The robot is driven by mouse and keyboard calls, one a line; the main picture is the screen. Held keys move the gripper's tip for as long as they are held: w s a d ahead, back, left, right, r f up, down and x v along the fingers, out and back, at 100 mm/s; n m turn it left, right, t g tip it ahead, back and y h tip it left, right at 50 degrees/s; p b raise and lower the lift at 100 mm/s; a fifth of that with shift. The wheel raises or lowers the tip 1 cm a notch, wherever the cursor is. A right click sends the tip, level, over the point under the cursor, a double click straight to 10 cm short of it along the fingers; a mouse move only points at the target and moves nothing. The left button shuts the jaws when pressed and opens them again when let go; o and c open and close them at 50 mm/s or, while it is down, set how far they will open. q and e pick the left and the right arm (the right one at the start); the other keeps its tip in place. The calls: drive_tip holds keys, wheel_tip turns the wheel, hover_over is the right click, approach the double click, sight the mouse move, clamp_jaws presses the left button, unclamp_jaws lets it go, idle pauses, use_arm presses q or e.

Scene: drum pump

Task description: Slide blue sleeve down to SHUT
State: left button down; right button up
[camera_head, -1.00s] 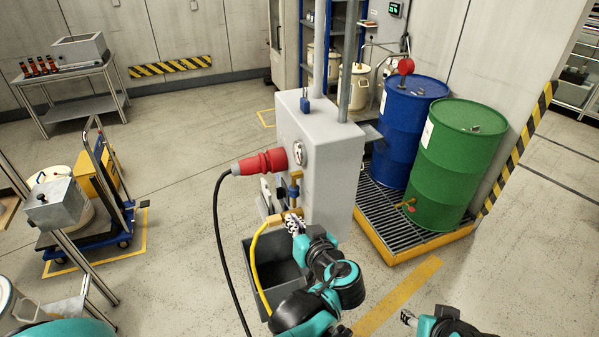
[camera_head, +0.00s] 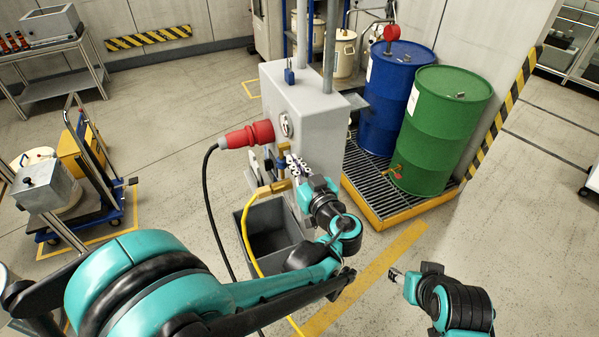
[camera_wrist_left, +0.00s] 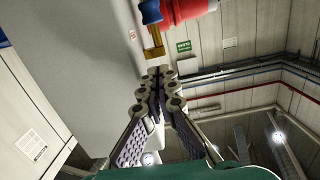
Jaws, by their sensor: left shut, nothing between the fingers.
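The blue sleeve (camera_head: 281,155) sits on brass fittings at the front of the grey cabinet (camera_head: 315,115), partly hidden by my left gripper. In the left wrist view the sleeve (camera_wrist_left: 151,12) shows at the top edge, above a brass piece (camera_wrist_left: 154,42). My left gripper (camera_head: 291,164) is shut and empty beside the sleeve. Its closed fingers (camera_wrist_left: 160,75) point at the brass piece; I cannot tell whether they touch it. My right gripper (camera_head: 394,275) hangs apart at the lower right, too small to tell if open. No SHUT mark is readable.
A red plug (camera_head: 250,134) with a black cable sticks out of the cabinet. A yellow hose (camera_head: 247,240) hangs by a grey bin (camera_head: 272,232) below. Blue (camera_head: 395,100) and green (camera_head: 440,130) drums stand on a yellow-edged grating at right. Floor is clear at front right.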

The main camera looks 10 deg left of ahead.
sight(284, 168)
use_arm(q)
drive_tip(key=x, duration=0.4)
drive_tip(key=f, duration=0.1)
drive_tip(key=f+b, duration=0.1)
drive_tip(key=w+f+b, duration=0.1)
drive_tip(key=f, duration=0.1)
drive_tip(key=shift+w+a, duration=0.1)
drive_tip(key=shift+a, duration=0.3)
wheel_tip(284, 168, down, 4)
drive_tip(key=b, duration=0.3)
drive_tip(key=shift+r, duration=0.2)
